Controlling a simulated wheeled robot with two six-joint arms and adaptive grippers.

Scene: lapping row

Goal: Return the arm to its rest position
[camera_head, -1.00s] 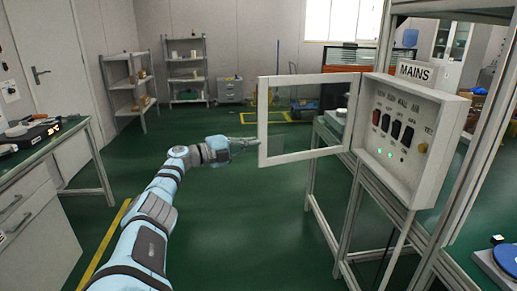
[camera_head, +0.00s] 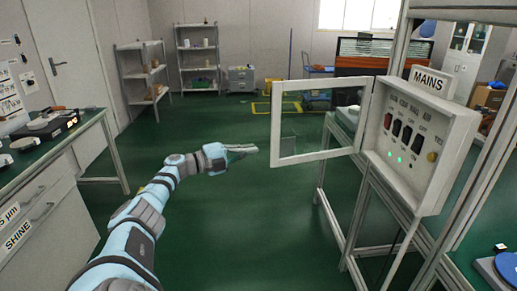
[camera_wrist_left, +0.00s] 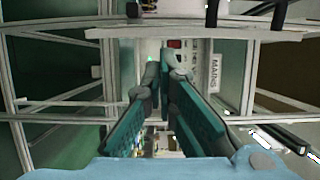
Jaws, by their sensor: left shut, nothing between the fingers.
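My left arm reaches in from the lower left in the head view. Its gripper (camera_head: 243,151) is shut and empty, held out over the green floor. The fingertips point right, a little short of the open clear door (camera_head: 318,157) of the MAINS box. In the left wrist view, the fingers of the left gripper (camera_wrist_left: 164,68) come together at their tips, with the MAINS panel (camera_wrist_left: 183,46) beyond them. My right gripper is not in view.
The MAINS box (camera_head: 437,180) is on a metal frame at right, with switches and green lights. A workbench (camera_head: 62,148) stands at left. A blue disc (camera_head: 506,265) is at lower right. Shelves (camera_head: 199,71) stand at the back. Green floor lies open between.

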